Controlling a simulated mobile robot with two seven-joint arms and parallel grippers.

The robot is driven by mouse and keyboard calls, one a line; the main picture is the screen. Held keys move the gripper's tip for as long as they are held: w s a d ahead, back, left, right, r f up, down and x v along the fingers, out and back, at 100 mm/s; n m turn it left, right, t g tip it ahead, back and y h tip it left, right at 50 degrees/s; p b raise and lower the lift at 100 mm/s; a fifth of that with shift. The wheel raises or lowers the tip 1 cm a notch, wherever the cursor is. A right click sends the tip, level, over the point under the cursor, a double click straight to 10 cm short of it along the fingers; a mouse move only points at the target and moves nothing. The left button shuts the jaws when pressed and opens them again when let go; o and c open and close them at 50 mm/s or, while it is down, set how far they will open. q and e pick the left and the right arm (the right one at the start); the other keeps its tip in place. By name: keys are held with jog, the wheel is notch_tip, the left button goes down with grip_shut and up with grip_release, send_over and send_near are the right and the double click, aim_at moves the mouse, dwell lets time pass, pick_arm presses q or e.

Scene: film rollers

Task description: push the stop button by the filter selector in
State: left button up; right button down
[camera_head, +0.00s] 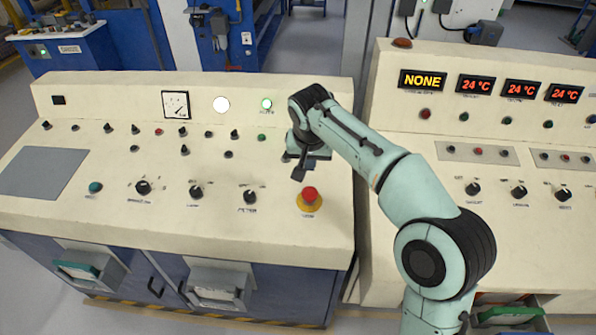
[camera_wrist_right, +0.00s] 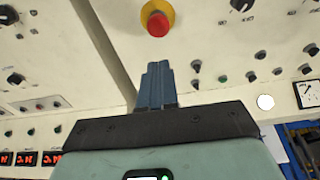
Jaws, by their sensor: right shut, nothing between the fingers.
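The stop button (camera_head: 310,194) is a red mushroom head on a yellow base, near the right front corner of the left console. It stands right of the black filter selector knob (camera_head: 250,197). In the right wrist view the red button (camera_wrist_right: 158,24) shows at the top centre, just beyond the fingertips, with a knob (camera_wrist_right: 241,4) to its right. My right gripper (camera_head: 298,175) hangs above the console, behind and slightly left of the button, apart from it. Its blue fingers (camera_wrist_right: 156,70) are closed together and empty. My left gripper is not in view.
The left console (camera_head: 130,215) carries several knobs, small switches, a gauge (camera_head: 176,104) and a lit green lamp (camera_head: 266,104). The right console (camera_head: 400,150) with red displays stands beside it across a narrow gap.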

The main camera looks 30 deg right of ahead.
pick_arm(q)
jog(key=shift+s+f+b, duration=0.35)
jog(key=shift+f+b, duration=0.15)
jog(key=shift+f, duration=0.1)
pick_arm(e)
send_near(309, 192)
jog(key=x, duration=0.6)
jog(key=shift+w+d+f, duration=0.1)
jog(key=shift+f, duration=0.2)
